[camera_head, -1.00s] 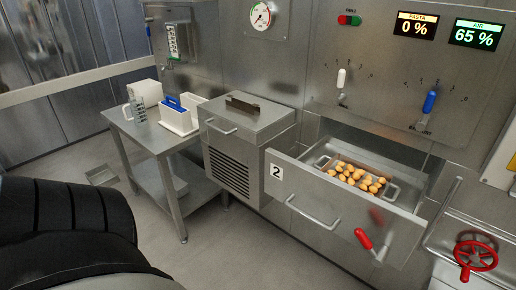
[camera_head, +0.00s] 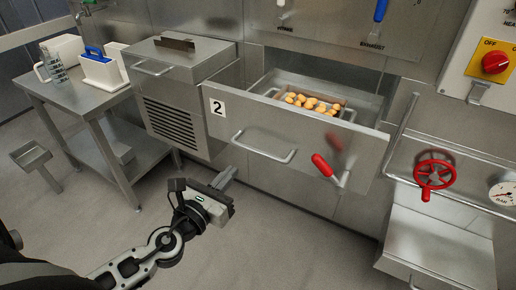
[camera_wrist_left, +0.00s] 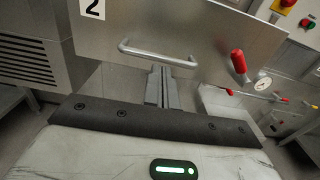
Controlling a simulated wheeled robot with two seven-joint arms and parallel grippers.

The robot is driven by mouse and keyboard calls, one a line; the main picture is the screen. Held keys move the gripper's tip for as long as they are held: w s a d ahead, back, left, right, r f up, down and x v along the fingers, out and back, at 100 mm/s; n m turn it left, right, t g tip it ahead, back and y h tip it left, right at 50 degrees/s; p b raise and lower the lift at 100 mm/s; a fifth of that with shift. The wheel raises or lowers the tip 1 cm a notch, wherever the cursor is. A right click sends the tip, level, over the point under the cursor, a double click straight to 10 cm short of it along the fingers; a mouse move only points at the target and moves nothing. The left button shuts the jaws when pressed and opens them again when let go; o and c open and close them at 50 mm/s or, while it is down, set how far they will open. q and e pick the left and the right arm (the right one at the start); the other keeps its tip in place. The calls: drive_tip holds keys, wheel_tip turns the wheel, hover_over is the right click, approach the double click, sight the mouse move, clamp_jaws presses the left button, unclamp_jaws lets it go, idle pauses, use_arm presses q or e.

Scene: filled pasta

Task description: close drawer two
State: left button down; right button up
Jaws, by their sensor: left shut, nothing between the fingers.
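Drawer two (camera_head: 232,108) is a steel drawer pulled out from the machine, with a "2" label at its front left. It has a bar handle (camera_head: 264,152) and a red lever (camera_head: 323,166) on its front. A pan of orange-brown filled pasta (camera_head: 312,103) sits inside. My left gripper (camera_head: 226,176) is shut and empty, low in front of the drawer and a little below and left of the handle. In the left wrist view the drawer front (camera_wrist_left: 200,30) lies ahead, with the handle (camera_wrist_left: 155,55) just above the shut fingers (camera_wrist_left: 160,85). My right gripper is not in view.
A steel box with a vent (camera_head: 172,125) stands left of the drawer. A side table (camera_head: 50,92) holds a jug and white containers. To the right are a red handwheel (camera_head: 434,174) and a lower steel box (camera_head: 440,245). The floor in front is clear.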

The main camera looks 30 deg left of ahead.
sight(264, 134)
use_arm(q)
drive_tip(key=w, duration=0.4)
drive_tip(key=w+p, duration=0.1)
drive_tip(key=w, duration=0.3)
drive_tip(key=w+p, duration=0.1)
drive_tip(key=w, duration=0.4)
drive_tip(key=shift+d, duration=0.25)
drive_tip(key=shift+w, duration=0.45)
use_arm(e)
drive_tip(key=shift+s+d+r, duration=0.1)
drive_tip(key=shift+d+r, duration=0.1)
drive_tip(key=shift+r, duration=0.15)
